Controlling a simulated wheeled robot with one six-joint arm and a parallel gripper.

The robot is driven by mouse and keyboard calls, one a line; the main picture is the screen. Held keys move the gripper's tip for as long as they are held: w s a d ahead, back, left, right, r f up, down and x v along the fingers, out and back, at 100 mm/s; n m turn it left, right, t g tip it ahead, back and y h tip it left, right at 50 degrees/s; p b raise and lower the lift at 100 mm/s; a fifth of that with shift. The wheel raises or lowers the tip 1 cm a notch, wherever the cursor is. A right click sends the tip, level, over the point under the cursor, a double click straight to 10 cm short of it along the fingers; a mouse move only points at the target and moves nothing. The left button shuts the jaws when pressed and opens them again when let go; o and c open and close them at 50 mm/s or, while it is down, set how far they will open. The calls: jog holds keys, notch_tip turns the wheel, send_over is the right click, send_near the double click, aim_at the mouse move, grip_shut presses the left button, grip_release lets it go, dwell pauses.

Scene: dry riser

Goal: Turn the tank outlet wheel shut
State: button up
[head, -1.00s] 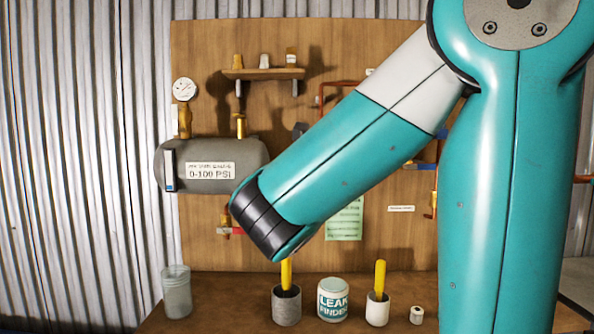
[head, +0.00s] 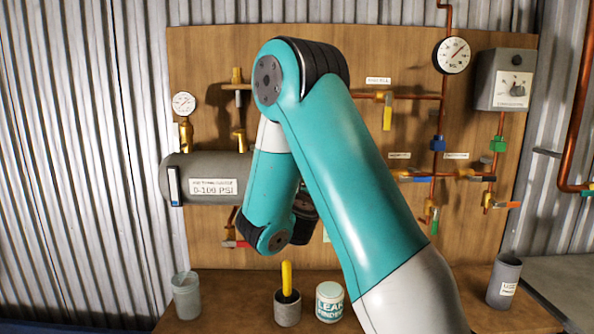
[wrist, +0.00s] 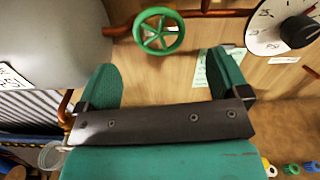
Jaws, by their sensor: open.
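The green spoked wheel (wrist: 158,31) shows in the wrist view at the top, on a copper pipe beside the grey tank (wrist: 55,40). In the head view the tank (head: 180,165) is at the left, with a 0-100 PSI label; I cannot make out the wheel there, where my arm covers the board. My gripper (wrist: 160,64) is open and empty in the wrist view. Its two green fingers stand apart, pointing toward the board, with the wheel beyond them and between them in the picture. I cannot tell the remaining distance. In the head view my gripper is hidden behind my arm.
A dial with a black knob (wrist: 298,30) is right of the wheel. Pipes with valves and a gauge (head: 452,55) fill the board's right side. A cup with a yellow handle (head: 287,308), a leak finder tub (head: 329,302) and a grey jar (head: 186,296) stand on the bench.

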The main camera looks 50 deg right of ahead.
jog(key=shift+p+x, duration=1.1)
jog(key=shift+x, duration=1.65)
jog(key=c, duration=0.9)
